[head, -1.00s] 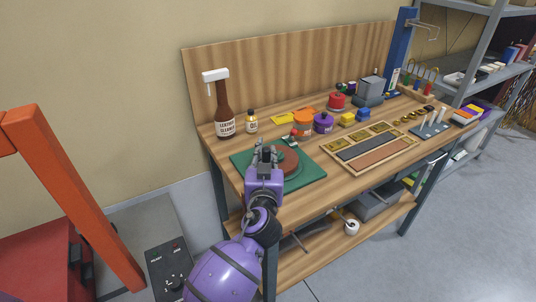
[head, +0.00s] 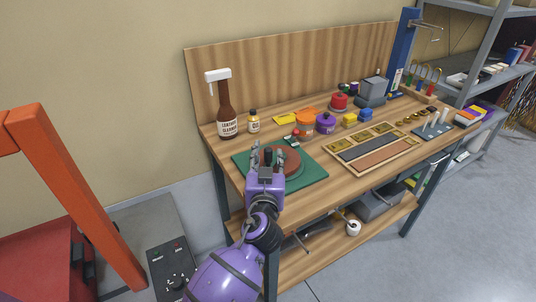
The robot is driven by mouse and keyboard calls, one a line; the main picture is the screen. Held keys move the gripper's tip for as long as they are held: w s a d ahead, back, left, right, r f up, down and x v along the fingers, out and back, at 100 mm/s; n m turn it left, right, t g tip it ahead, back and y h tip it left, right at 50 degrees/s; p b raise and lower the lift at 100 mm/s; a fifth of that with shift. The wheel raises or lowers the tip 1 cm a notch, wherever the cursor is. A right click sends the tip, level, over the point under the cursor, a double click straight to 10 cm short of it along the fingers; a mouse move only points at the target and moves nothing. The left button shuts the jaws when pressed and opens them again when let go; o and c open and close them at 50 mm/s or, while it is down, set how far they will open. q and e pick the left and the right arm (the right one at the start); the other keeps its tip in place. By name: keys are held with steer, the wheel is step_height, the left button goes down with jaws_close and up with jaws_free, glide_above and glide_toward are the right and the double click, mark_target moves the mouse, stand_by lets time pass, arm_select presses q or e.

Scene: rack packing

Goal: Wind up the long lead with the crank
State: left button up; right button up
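A brown-red round disc, seemingly the reel (head: 291,161), lies on a green mat (head: 312,175) at the near left of the workbench. My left gripper (head: 267,156) is over the reel's left edge, seen from behind. Its fingers show on either side of a small dark upright piece, possibly the crank's handle. I cannot tell whether they are closed on it. The gripper covers the left part of the reel, and the long lead cannot be made out. My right gripper is out of view.
A wooden tray (head: 376,149) lies to the right. An orange post (head: 80,205) stands at left.

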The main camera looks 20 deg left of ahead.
arm_select(q)
steer(key=v, duration=1)
steer(key=shift+s, duration=0.3)
